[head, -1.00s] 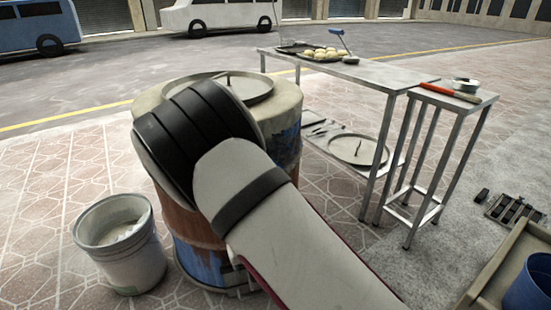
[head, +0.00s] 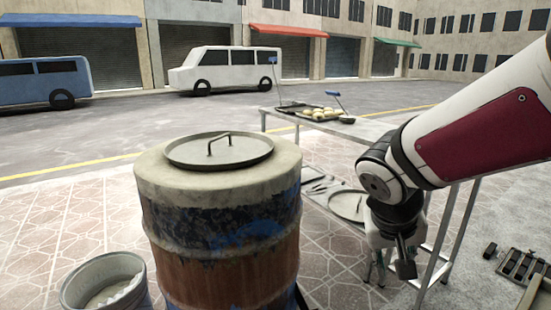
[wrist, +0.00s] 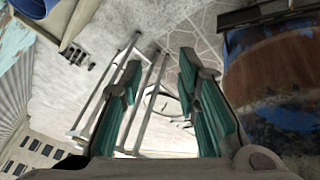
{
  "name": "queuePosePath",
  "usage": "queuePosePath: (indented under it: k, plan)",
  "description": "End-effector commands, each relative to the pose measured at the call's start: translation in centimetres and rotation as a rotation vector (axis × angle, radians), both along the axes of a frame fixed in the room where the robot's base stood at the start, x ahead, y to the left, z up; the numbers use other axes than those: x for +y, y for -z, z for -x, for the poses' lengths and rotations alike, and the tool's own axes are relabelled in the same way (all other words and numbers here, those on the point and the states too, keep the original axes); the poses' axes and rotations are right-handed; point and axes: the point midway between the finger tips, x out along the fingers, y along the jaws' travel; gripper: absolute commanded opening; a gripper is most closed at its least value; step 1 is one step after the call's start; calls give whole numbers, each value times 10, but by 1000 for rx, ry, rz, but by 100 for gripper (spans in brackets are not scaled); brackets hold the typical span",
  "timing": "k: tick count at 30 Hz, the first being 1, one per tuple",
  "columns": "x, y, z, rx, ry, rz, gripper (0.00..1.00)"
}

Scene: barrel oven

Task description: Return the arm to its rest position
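My gripper (head: 404,262) hangs at the end of my arm to the right of the barrel in the head view, pointing down. In the wrist view my gripper (wrist: 158,72) shows two green-padded fingers apart, with nothing between them. The rest of my arm reaches in from the right edge of the head view. The barrel oven (head: 220,225) stands upright at the centre left, and a round lid (head: 190,155) with a handle lies on its top. The barrel's rusty, blue-flecked side also shows in the wrist view (wrist: 285,75).
A metal table (head: 375,130) behind my arm bears a tray of pale dough balls (head: 318,114). A round lid (head: 346,204) lies on its lower shelf. A white bucket (head: 103,285) stands at the front left. Paving between barrel and table is partly clear.

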Motion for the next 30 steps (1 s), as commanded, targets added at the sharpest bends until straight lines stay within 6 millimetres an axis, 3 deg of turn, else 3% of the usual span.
queuePosePath:
  k: [4,9,15,23,30]
  plan:
    - [-18,-19,70,89,30,-45,30]
    - [-16,-28,148,199,11,-123,30]
    - [-1,-30,212,284,-46,-209,30]
    - [23,-27,267,342,-130,-301,30]
    - [23,-63,261,315,-142,-297,30]
